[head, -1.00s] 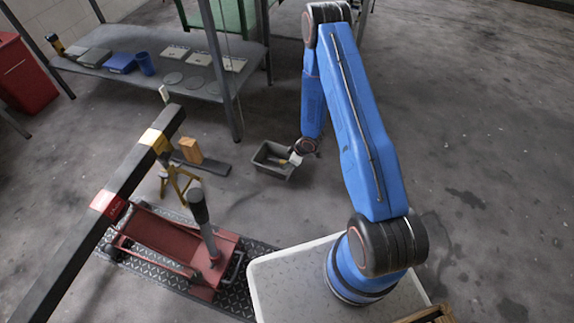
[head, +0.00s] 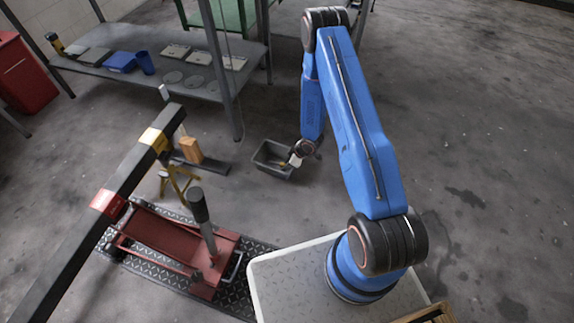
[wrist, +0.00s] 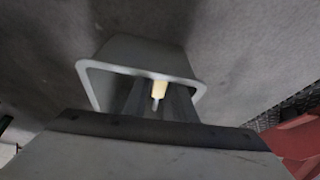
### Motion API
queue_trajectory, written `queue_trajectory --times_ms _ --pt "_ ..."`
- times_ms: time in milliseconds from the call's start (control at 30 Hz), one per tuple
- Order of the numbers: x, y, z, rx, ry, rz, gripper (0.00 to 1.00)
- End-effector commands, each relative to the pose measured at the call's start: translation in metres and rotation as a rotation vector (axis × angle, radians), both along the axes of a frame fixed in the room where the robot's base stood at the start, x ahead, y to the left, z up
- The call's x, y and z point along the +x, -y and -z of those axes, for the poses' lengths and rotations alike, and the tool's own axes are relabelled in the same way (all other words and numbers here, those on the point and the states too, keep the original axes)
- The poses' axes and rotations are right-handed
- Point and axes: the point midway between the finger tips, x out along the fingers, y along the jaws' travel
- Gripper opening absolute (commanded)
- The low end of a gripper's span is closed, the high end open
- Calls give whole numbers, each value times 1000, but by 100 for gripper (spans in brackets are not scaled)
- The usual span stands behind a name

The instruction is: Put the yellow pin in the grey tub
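The grey tub (head: 262,162) stands on the floor beyond my base, and its pale rim also shows in the wrist view (wrist: 90,88). My gripper (head: 287,164) is at the tub's right side, with its fingers over the opening. In the wrist view my two dark fingers (wrist: 159,98) reach past the near rim, one on each side of the yellow pin (wrist: 159,89). They look shut on it. The pin has a yellow part and a thin grey end. Whether it touches the tub floor cannot be told.
A red floor jack (head: 170,240) with an upright handle stands on a tread plate at left. A dark beam (head: 85,220) crosses there. A wooden block (head: 191,150) is left of the tub. A grey shelf (head: 180,80) stands behind. The floor at right is clear.

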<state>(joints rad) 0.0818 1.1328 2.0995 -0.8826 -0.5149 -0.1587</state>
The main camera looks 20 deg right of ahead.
Motion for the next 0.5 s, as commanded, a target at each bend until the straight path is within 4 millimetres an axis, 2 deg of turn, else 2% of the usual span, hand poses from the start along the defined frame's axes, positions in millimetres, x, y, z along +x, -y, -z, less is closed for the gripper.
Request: queue_trajectory --times_ms 333,500 --pt "0 0 -1 0 0 0 35" --pt "1 0 -12 1 3 1 35"
